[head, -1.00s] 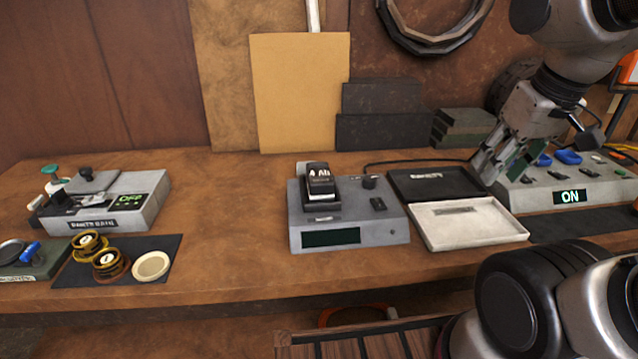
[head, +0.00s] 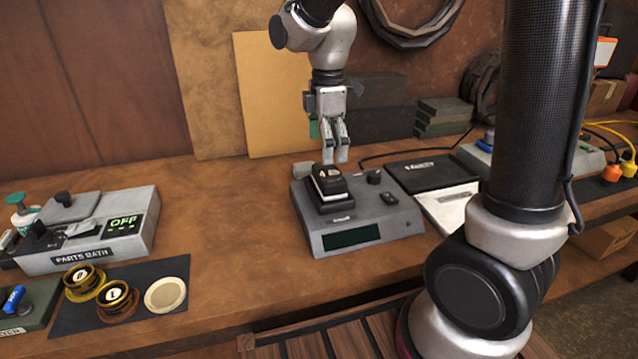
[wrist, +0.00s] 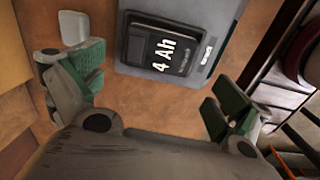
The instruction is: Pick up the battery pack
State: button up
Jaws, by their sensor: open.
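The battery pack (head: 330,180) is a small black block seated on a grey charger-like unit (head: 373,216) with a dark display on its front. In the wrist view the battery pack (wrist: 162,52) reads "4 Ah" and lies ahead of the fingers, centred between them. My gripper (head: 342,148) hangs pointing down, just above and behind the pack in the head view. In the wrist view my gripper (wrist: 160,95) has its green-padded fingers wide apart with nothing between them. The fingers do not appear to touch the pack.
The bench between is clear. Boards lean at the back.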

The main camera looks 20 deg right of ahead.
aim_at(329, 172)
jog(key=shift+f, duration=0.15)
jog(key=shift+f+n, duration=0.3)
jog(key=shift+f, duration=0.05)
jog(key=f, duration=0.7)
jog(key=shift+d, duration=0.25)
jog(key=shift+r, duration=0.15)
jog(key=c, duration=1.2)
